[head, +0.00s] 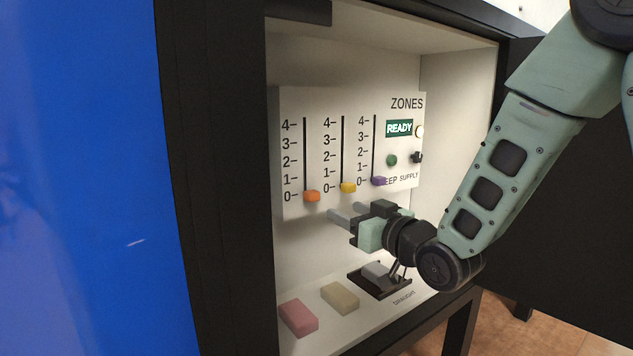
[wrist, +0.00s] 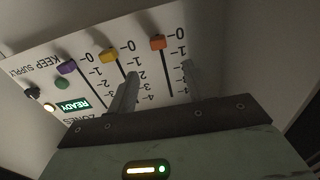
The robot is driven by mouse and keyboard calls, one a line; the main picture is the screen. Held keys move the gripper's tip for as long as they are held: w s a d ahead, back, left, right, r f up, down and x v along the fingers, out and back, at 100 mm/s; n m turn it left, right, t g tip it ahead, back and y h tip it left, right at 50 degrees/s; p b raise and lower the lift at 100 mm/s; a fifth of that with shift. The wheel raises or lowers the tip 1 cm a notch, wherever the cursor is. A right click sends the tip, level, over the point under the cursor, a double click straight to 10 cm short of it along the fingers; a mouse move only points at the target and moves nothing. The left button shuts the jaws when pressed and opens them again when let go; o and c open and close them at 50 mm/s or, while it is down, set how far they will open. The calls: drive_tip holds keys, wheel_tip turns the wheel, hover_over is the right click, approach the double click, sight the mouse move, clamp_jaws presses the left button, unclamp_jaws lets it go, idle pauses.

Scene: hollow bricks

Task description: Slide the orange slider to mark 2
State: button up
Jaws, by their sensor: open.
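The orange slider (head: 312,196) sits at the bottom of the leftmost slot on the white panel (head: 355,205), at mark 0. It also shows in the wrist view (wrist: 157,42), where the panel appears upside down. Mark 2 of its scale (head: 287,160) is higher along the slot. My gripper (head: 345,211) is in front of the panel, below and right of the orange slider. Its two fingers are spread with nothing between them in the wrist view (wrist: 158,90). The gripper is apart from the slider.
A yellow slider (head: 348,187) and a purple slider (head: 379,181) sit at about 0 in neighbouring slots. A green READY display (head: 399,128) is lit. Pink (head: 298,318) and beige (head: 340,297) blocks and a black-based lever (head: 380,280) are below. Dark cabinet walls (head: 218,150) frame the opening.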

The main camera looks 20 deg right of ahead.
sight(315, 197)
drive_tip(key=shift+a+r+p, duration=0.1)
drive_tip(key=shift+r+p, duration=0.15)
drive_tip(key=shift+p, duration=0.8)
drive_tip(key=x, duration=0.4)
drive_tip(key=p+x, duration=0.1)
drive_tip(key=x, duration=0.2)
drive_tip(key=p+x, duration=0.1)
drive_tip(key=x, duration=0.3)
drive_tip(key=shift+w+f, duration=0.3)
drive_tip(key=shift+w, duration=0.1)
